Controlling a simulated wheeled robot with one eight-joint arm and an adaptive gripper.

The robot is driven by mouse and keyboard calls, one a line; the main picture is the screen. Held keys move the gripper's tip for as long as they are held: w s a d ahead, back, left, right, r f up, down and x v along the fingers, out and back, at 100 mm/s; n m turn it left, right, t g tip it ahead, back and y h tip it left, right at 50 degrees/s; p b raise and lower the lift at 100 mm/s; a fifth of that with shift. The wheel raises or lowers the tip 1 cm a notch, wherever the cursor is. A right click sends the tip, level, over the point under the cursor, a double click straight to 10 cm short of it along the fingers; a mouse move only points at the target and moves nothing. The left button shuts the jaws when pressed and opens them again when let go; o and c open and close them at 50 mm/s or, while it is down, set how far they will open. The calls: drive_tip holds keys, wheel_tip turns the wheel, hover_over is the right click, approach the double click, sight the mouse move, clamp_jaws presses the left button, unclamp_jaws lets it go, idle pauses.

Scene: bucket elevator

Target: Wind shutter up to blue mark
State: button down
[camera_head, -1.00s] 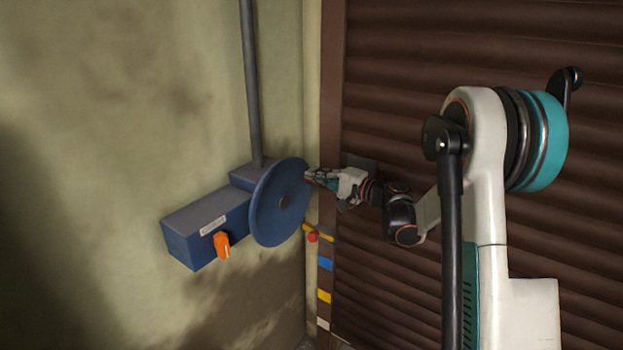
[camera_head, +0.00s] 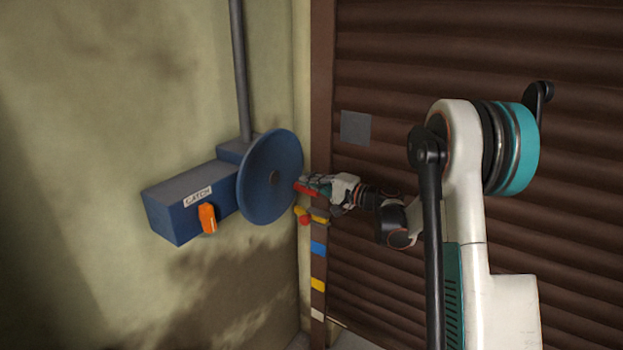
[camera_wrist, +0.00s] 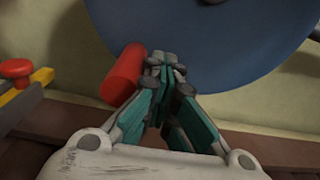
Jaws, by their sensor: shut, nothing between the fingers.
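The blue hand wheel (camera_head: 268,178) is on the wall at centre left, with a red handle (camera_head: 307,188) at its right rim. My gripper (camera_head: 303,180) is at that rim. In the wrist view its fingers (camera_wrist: 163,72) are shut and empty in front of the wheel. The red handle (camera_wrist: 125,75) lies just left of them, outside the fingers; contact is unclear. The brown shutter (camera_head: 480,60) fills the right side. A blue mark (camera_head: 318,248) is on its left frame, below a yellow pointer (camera_head: 318,217) with a red knob (camera_head: 305,221).
A blue box (camera_head: 170,215) labelled CATCH carries an orange lever (camera_head: 208,218) left of the wheel. A grey pipe (camera_head: 241,70) rises above it. Yellow (camera_head: 318,284) and white (camera_head: 317,314) marks sit below the blue one. A grey plate (camera_head: 355,127) is on the shutter.

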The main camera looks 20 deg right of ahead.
drive_tip(key=f+b, duration=0.1)
drive_tip(key=f, duration=0.1)
drive_tip(key=s+a+f+b, duration=0.1)
drive_tip(key=f+b, duration=0.1)
drive_tip(key=a+f+b, duration=0.1)
drive_tip(key=f, duration=0.1)
drive_tip(key=shift+s+f+b, duration=0.25)
drive_tip(key=shift+f+b, duration=0.1)
drive_tip(key=shift+f, duration=0.05)
drive_tip(key=shift+s+a+f+b, duration=0.15)
drive_tip(key=shift+s+a+b, duration=0.2)
drive_tip(key=shift+s+a, duration=0.4)
drive_tip(key=shift+s+a+f, duration=0.15)
drive_tip(key=shift+s+a, duration=0.2)
drive_tip(key=shift+a, duration=0.45)
drive_tip(key=shift+a+b, duration=0.1)
drive_tip(key=shift+b, duration=0.2)
